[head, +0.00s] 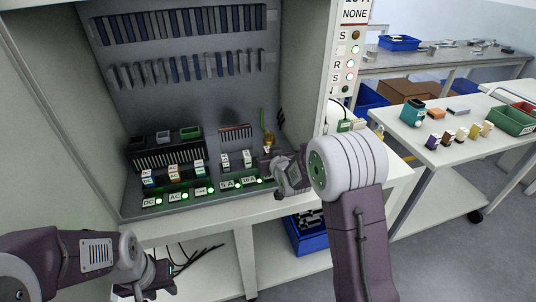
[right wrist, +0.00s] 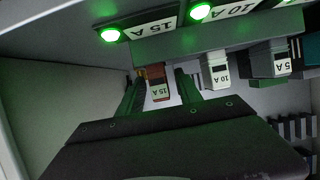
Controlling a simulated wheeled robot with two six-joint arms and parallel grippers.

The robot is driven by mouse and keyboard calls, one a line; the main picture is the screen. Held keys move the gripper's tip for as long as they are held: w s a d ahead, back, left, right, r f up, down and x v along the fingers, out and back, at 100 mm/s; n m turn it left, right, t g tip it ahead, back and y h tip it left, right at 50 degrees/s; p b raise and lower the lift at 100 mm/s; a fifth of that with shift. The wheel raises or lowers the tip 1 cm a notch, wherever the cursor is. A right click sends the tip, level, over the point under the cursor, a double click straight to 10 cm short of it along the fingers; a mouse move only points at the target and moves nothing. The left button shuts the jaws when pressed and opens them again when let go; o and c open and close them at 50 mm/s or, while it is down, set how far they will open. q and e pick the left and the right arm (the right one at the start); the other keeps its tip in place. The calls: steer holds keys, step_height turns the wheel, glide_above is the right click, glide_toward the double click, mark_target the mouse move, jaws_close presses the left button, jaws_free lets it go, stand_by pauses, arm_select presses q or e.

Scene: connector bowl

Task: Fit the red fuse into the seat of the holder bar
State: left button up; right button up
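The red fuse, marked 15 A (right wrist: 157,86), shows in the right wrist view at the holder bar (right wrist: 178,52), by the bar's 15 A label. It lies between the fingers of my right gripper (right wrist: 160,90), with a visible gap on its right side. My right gripper (head: 270,157) is at the right end of the bar (head: 172,204) in the head view, where it hides the 15 A place. Whether the fuse is fully in its seat I cannot tell. My left gripper (head: 150,284) is low at the left, away from the bar; its fingers are unclear.
White 10 A (right wrist: 214,72) and grey 5 A (right wrist: 272,62) fuses stand beside the red one. Green lamps (right wrist: 200,11) glow along the bar. The cabinet's side wall is close to my right gripper. A side table (head: 440,155) with parts stands at the right.

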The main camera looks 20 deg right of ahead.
steer(key=shift+r, duration=0.15)
steer(key=shift+s+r, duration=0.1)
steer(key=shift+s, duration=0.1)
steer(key=p+v, duration=0.1)
steer(key=v, duration=1.1)
steer(key=s+f+g, duration=0.6)
steer(key=s+f, duration=0.1)
steer(key=s, duration=0.4)
steer(key=s+f+g, duration=0.6)
steer(key=s, duration=0.4)
step_height(320, 180, up, 13)
steer(key=p, duration=1.3)
steer(key=shift+m, duration=0.3)
